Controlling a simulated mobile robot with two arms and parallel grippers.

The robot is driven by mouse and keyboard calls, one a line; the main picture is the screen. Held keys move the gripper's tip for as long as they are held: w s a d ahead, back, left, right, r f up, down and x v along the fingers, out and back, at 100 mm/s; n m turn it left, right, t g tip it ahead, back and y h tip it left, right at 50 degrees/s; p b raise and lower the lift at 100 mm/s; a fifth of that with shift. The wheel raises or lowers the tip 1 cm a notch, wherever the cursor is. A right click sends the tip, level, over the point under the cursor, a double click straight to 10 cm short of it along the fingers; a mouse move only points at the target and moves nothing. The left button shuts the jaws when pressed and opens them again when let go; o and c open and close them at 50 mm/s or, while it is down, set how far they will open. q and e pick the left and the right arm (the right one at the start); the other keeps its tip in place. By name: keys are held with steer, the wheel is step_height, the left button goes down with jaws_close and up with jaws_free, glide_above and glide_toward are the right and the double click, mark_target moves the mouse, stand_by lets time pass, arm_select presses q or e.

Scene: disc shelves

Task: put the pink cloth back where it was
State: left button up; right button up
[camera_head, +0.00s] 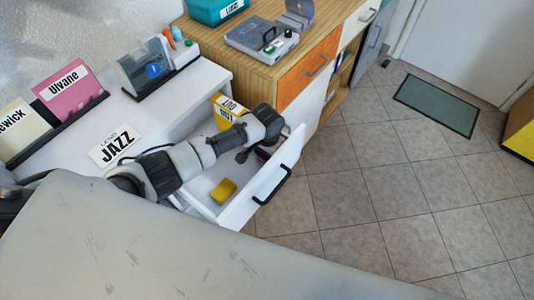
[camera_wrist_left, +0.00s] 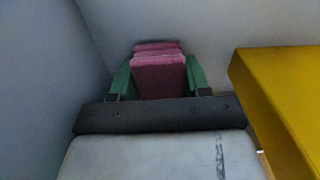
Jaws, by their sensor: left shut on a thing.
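The pink cloth (camera_wrist_left: 158,75) is a folded, dull pink bundle between the green fingers of my left gripper (camera_wrist_left: 160,78) in the left wrist view. The gripper is shut on it, inside the open white drawer. In the head view my left arm comes in from the left and reaches down into the drawer (camera_head: 265,195). A small dark pink bit of the cloth (camera_head: 263,154) shows beside the wrist there. Whether the cloth touches the drawer floor I cannot tell. My right gripper is not in view.
A yellow box (camera_head: 228,110) stands at the drawer's back, and a yellow sponge (camera_head: 223,191) lies on its floor. A JAZZ card (camera_head: 115,146) and record sleeves (camera_head: 70,91) are on the white top. A wooden cabinet (camera_head: 262,62) adjoins. The tiled floor at right is clear around a green mat (camera_head: 438,104).

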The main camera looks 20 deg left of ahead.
arm_select(q)
steer(key=shift+f, duration=0.2)
steer(key=o, duration=0.4)
steer(key=shift+f, duration=0.1)
steer(key=o, duration=0.5)
step_height(320, 180, up, 12)
steer(key=p, duration=0.1)
steer(key=shift+r, duration=0.25)
